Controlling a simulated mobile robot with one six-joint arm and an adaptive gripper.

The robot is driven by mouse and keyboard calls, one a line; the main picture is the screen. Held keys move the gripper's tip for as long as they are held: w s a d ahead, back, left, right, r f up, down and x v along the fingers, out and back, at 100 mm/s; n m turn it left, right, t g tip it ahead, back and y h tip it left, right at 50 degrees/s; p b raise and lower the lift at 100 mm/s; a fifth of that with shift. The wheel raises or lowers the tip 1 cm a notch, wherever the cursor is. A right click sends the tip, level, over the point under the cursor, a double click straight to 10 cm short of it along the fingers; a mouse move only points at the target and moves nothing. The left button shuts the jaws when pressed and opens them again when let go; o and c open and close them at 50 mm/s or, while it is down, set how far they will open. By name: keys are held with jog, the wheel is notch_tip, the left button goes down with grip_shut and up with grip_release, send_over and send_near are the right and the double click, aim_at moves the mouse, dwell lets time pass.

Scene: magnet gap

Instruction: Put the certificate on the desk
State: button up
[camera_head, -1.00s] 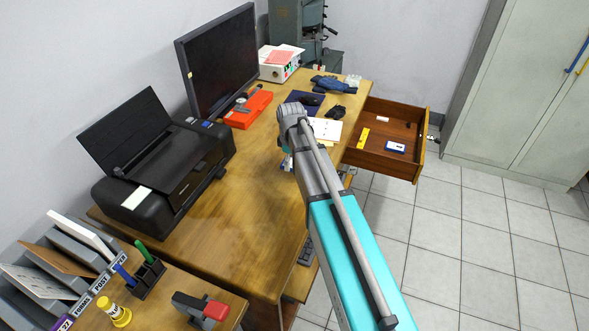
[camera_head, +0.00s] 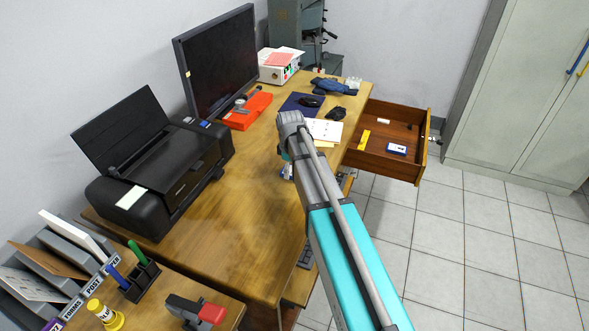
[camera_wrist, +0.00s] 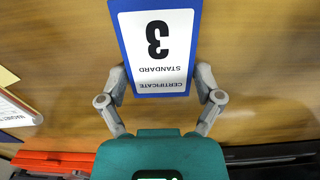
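The certificate (camera_wrist: 160,82) is a white sheet with a large 3 on a blue backing, upside down in the wrist view. My gripper (camera_wrist: 161,80) has one finger against each side edge of it and appears closed on it. The wooden desk (camera_wrist: 260,100) shows behind the certificate; I cannot tell whether its lower edge touches the desk. In the head view my wrist (camera_head: 291,125) is over the right part of the desk (camera_head: 235,215) and hides most of the gripper; a little blue and white shows beneath it.
A printer (camera_head: 165,175), monitor (camera_head: 218,65) and red case (camera_head: 247,110) line the desk's back. The desk between printer and arm is bare.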

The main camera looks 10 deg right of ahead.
aim_at(291, 171)
jog(key=shift+o, duration=0.5)
jog(key=shift+r, duration=0.2)
notch_tip(291, 171, up, 12)
jog(key=p, duration=1.2)
dwell(0.6)
jog(key=s+d+m, duration=0.2)
jog(key=s+m, duration=0.9)
jog(key=s, duration=0.9)
jog(key=shift+d, duration=0.2)
